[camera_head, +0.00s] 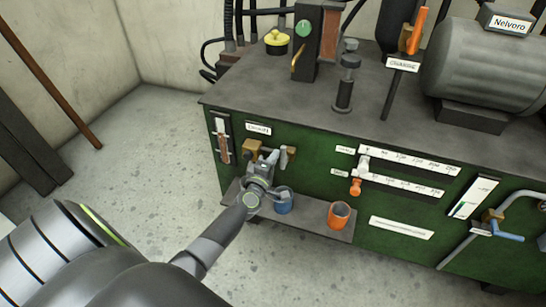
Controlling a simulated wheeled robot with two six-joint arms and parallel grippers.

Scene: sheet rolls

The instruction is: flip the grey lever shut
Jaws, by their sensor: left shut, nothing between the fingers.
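A brass valve fitting (251,147) sits on the green front panel, under a small white label. A grey lever part (284,158) shows at the right side of this fitting, partly hidden by my gripper. My left gripper (268,160) comes up from the lower left and is shut, with its tips right in front of the fitting and beside the grey part. I cannot tell whether the tips touch the lever. My right gripper is not in view.
A blue cup (284,203) and an orange cup (339,214) stand on a low shelf (312,228) below the panel. Slider scales (407,162) and a blue-handled valve (497,228) lie to the right. Open floor (150,150) is at the left.

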